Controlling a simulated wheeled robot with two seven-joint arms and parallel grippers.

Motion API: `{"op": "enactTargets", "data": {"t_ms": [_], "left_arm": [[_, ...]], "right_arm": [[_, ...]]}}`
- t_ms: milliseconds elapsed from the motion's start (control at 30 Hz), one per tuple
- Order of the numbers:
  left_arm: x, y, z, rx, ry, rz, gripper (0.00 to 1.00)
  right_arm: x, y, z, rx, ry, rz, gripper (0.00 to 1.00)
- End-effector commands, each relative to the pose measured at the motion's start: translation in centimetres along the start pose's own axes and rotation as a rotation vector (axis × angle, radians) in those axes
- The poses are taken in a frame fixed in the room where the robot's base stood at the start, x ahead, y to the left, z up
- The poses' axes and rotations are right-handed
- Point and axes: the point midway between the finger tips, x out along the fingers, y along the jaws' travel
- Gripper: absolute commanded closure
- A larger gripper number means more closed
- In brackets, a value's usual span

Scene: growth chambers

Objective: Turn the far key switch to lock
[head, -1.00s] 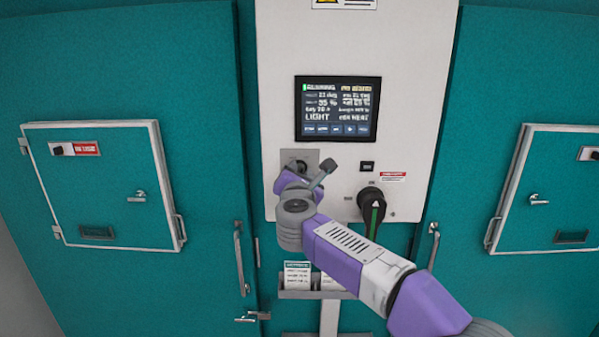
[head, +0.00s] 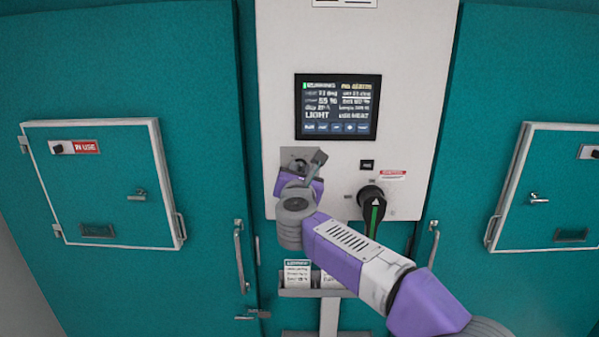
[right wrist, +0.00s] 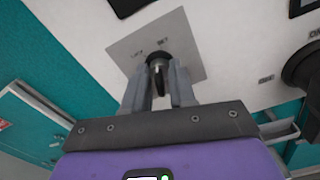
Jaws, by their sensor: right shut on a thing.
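The key switch (right wrist: 157,68) sits on a square grey plate (right wrist: 125,48) on the white control panel. In the right wrist view the plate carries two small labels above the switch; the right one seems to read SET. My right gripper (right wrist: 158,92) is shut on the key switch, with a finger on each side of its dark key. In the head view the plate (head: 313,154) shows below the screen, and my right wrist covers most of the switch. My left gripper is not in view.
A large black rotary handle (head: 373,205) with a green stripe is close to the right of my wrist. A lit screen (head: 338,107) is above. Teal doors with hatches (head: 100,185) flank the panel. A card holder (head: 297,293) hangs below.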

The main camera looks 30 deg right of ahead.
Motion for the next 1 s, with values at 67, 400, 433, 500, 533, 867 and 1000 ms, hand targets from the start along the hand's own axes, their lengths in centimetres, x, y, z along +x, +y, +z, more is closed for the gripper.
{"op": "enactTargets", "data": {"t_ms": [67, 400, 433, 500, 533, 867, 1000], "left_arm": [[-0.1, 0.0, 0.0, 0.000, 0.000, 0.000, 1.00], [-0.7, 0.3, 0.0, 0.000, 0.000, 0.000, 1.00], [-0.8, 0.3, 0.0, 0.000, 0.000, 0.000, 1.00], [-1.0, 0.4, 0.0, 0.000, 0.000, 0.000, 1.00], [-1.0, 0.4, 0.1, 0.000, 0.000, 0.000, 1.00], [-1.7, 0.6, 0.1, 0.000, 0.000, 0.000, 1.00], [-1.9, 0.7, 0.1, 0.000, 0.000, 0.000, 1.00]], "right_arm": [[0.0, 0.1, -0.1, -0.071, 0.002, 0.001, 1.00], [0.0, 0.1, 0.0, -0.394, 0.002, 0.001, 1.00], [0.0, 0.1, 0.0, -0.422, 0.002, 0.001, 1.00], [0.0, 0.1, 0.0, -0.484, 0.003, 0.000, 1.00], [0.0, 0.1, 0.0, -0.508, 0.003, 0.000, 1.00], [0.0, 0.1, -0.1, -0.726, 0.002, 0.001, 1.00], [0.0, 0.1, -0.1, -0.781, 0.003, 0.001, 1.00]]}}
